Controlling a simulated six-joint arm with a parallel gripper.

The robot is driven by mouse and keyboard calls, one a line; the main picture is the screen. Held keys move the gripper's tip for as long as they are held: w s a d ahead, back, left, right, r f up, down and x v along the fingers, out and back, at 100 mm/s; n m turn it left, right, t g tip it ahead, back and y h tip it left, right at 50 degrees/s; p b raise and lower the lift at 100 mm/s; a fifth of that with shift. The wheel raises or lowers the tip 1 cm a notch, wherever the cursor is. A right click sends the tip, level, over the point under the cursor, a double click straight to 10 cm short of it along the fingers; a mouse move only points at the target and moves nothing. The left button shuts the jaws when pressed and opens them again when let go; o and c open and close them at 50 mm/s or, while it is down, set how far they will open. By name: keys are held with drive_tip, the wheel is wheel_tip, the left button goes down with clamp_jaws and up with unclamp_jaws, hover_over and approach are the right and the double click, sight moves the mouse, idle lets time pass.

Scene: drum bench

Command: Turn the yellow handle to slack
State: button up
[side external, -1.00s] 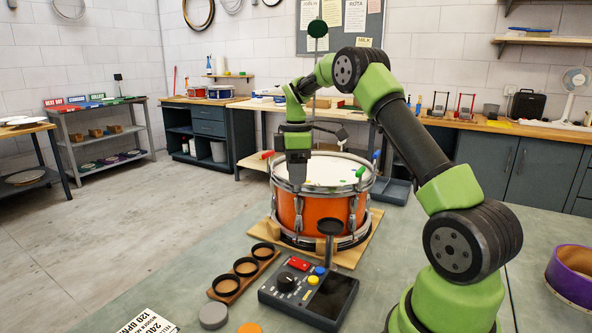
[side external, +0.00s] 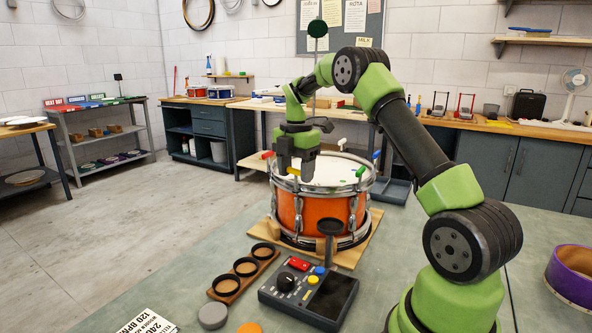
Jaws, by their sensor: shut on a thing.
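The orange snare drum (side external: 318,214) stands on a wooden board with its white head up. A small patch of the yellow handle (side external: 293,171) shows at the drum's near-left rim, between my fingers. My gripper (side external: 294,169) points down over that rim and is shut on the yellow handle, with a finger on either side. The fingers hide most of the handle, so its exact angle cannot be told. A red handle (side external: 267,155), a green handle (side external: 360,171) and a blue handle (side external: 376,155) stand around the rim.
A control box (side external: 308,291) with a knob and coloured buttons sits in front of the drum. A wooden strip with black rings (side external: 244,266) lies to its left. A purple shell (side external: 572,276) is at the right edge.

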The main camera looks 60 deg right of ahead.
sight(296, 169)
drive_tip(key=shift+n, duration=0.4)
drive_tip(key=o, duration=0.9)
wheel_tip(296, 169, up, 9)
drive_tip(key=shift+r, duration=0.5)
